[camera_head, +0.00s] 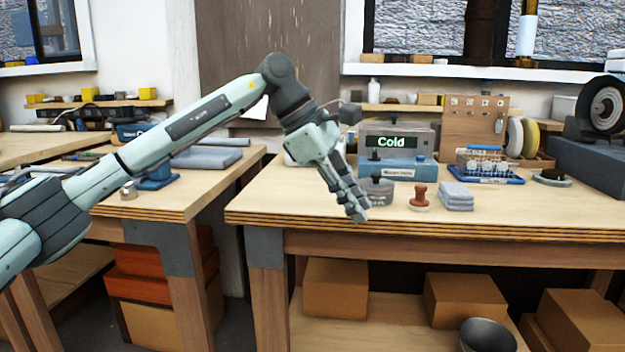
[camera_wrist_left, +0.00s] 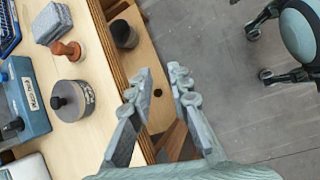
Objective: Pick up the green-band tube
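A clear rack with several small tubes (camera_head: 481,160) stands on a blue tray (camera_head: 487,180) on the right workbench. The tubes are too small to tell which has a green band. A corner of a blue rack or tray (camera_wrist_left: 8,30) shows at the top left of the left wrist view. My left gripper (camera_head: 357,214) points down near the bench's front edge, left of and nearer than the rack. In the left wrist view my left gripper (camera_wrist_left: 162,75) has its two fingers apart with nothing between them. My right gripper is not in view.
A grey lidded pot (camera_head: 376,190), a brown-handled stamp (camera_head: 420,198) and folded grey cloths (camera_head: 456,196) stand between my left gripper and the rack. Behind is a box with a "Cold" display (camera_head: 391,141). The bench front right of the cloths is clear.

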